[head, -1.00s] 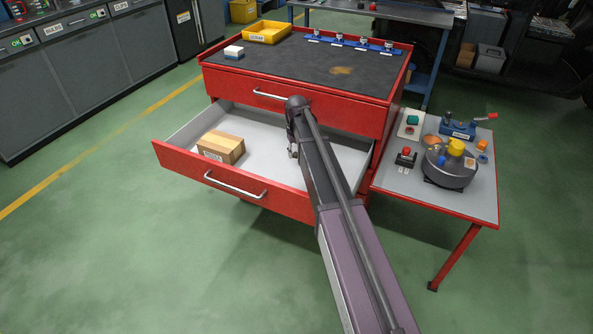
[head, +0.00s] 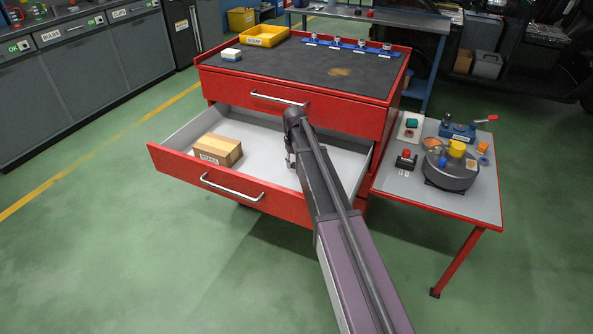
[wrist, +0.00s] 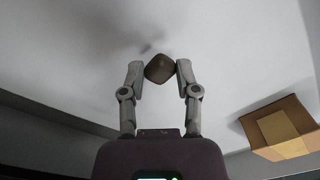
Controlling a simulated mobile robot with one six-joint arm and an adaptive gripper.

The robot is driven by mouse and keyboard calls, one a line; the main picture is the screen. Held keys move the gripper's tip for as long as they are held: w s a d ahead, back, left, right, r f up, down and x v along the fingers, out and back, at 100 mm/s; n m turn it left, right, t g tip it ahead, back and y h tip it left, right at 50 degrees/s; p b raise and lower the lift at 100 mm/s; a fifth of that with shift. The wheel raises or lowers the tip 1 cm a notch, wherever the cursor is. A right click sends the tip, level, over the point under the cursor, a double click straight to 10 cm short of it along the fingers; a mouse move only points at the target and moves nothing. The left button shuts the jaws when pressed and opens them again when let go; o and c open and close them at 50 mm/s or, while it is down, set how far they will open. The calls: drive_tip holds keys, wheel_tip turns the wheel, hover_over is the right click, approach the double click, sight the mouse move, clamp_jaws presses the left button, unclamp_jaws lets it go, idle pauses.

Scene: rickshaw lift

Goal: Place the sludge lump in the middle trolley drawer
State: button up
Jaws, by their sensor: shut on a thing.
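In the wrist view a small brown lump (wrist: 159,68), which I take to be the sludge lump, sits between the two fingertips of my gripper (wrist: 160,72). The gripper is shut on it. The pale drawer floor lies behind the lump, and a faint dark shadow shows on it. The middle trolley drawer (head: 222,186) is pulled out of the red trolley (head: 330,105) in the head view. My gripper (head: 291,160) is over the inside of this drawer, mostly hidden by my arm, and the lump cannot be seen there.
A cardboard box (head: 217,150) lies in the drawer's left part, and also shows in the wrist view (wrist: 280,128). The drawer floor around my gripper is bare. A side table (head: 480,205) with a round grey device (head: 450,172) stands to the right.

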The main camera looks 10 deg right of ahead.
sight(294, 164)
drive_tip(key=shift+f+b, duration=1.25)
drive_tip(key=shift+f, duration=0.3)
drive_tip(key=shift+f, duration=0.15)
drive_tip(key=o, duration=0.8)
drive_tip(key=shift+r, duration=0.2)
wheel_tip(294, 164, up, 12)
drive_tip(key=p, duration=1.2)
drive_tip(key=shift+d, duration=0.1)
